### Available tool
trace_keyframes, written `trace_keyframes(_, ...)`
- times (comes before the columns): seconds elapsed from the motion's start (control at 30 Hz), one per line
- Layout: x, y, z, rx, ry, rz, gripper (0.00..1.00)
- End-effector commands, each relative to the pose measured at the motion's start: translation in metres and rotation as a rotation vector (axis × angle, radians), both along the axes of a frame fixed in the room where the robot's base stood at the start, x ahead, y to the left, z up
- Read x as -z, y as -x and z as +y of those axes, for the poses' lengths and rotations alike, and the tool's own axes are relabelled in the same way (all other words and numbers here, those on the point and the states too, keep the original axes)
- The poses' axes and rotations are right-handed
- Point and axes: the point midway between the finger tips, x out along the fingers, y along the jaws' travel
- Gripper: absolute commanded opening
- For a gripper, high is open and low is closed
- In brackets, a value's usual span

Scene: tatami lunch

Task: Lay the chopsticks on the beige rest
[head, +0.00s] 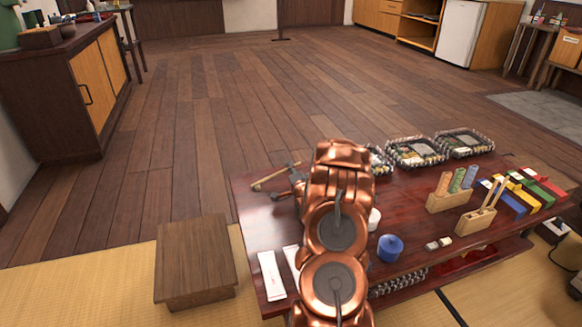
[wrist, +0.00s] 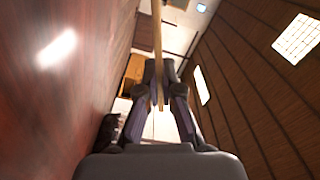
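My gripper (head: 283,190) is at the far left of the low dark-red table, partly hidden behind my copper arm. The wrist view shows its two fingers (wrist: 161,95) closed around the tan chopsticks (wrist: 157,30). The chopsticks (head: 268,180) also show in the head view, sticking out to the left of the fingers. Two small pale blocks (head: 438,243) lie side by side on the table right of the blue pot; they look like rests, but I cannot tell which is beige. They are well to the right of my gripper.
The table (head: 400,263) also holds a lidded blue pot (head: 390,248), a wooden holder with upright sticks (head: 475,222), a holder with rolled cloths (head: 449,200), colored boxes (head: 520,195) and wire baskets (head: 416,153). White paper packets (head: 271,276) lie front left. A wooden stool (head: 196,255) stands left.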

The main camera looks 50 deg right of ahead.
Motion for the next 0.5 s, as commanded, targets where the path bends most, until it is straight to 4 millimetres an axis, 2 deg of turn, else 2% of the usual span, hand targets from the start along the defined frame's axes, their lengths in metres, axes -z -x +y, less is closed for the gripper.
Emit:
trace_keyframes(0.3, 0.0, 0.0, -0.0001, 0.0, 0.0, 0.0, 0.0)
trace_keyframes(0.5, 0.0, 0.0001, 0.0, 0.0, 0.0, 0.0, 0.23)
